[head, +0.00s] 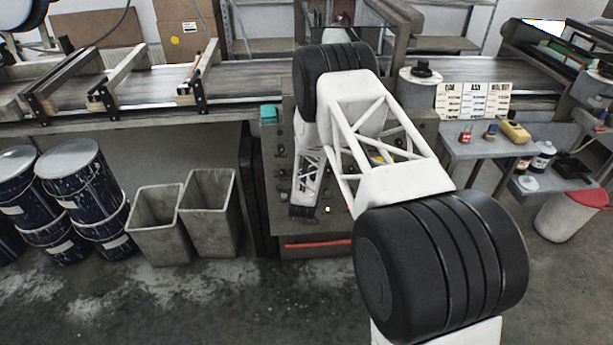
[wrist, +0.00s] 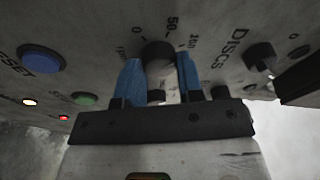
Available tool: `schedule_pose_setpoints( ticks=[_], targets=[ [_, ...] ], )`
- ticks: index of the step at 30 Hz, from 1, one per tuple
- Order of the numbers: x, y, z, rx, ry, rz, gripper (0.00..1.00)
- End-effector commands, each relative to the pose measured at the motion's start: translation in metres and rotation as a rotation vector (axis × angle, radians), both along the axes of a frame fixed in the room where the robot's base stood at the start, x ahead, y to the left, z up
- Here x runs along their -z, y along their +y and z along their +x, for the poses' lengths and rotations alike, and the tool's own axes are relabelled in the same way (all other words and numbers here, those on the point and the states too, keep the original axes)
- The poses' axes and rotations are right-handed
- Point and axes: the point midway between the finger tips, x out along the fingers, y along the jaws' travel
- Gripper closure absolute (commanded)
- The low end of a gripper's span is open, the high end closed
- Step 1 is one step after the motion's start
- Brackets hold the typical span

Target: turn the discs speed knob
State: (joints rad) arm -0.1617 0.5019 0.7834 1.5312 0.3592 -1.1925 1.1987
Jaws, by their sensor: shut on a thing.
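In the wrist view, my gripper (wrist: 159,64) has its two blue fingers on either side of a dark round knob (wrist: 157,52), shut on it. The knob sits on a grey control panel (wrist: 100,40) and has a printed scale with "50" and "rpm" around it. The word "DISCS" is printed just right of it. The knob's pointer cannot be made out. In the head view, my arm reaches down in front of the control panel (head: 272,180) and hides most of it, including the gripped knob.
In the wrist view, a blue button (wrist: 41,58), a green button (wrist: 84,98) and another dark knob (wrist: 260,55) flank the gripped knob. In the head view, a conveyor (head: 130,72) runs behind, grey bins (head: 208,215) stand left, and a small side table (head: 470,148) stands right.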

Motion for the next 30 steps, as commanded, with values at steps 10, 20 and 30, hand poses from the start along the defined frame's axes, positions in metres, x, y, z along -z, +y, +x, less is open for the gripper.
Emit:
schedule_pose_setpoints(
  ticks=[10, 20, 30],
  targets=[
    [-0.0006, 0.0011, 0.0004, 0.036, 0.000, 0.204, 0.89],
    [-0.0007, 0.0013, 0.0004, 0.044, 0.000, 0.253, 0.89],
    [-0.0007, 0.0012, 0.0005, 0.044, 0.000, 0.252, 0.53]
  ],
)
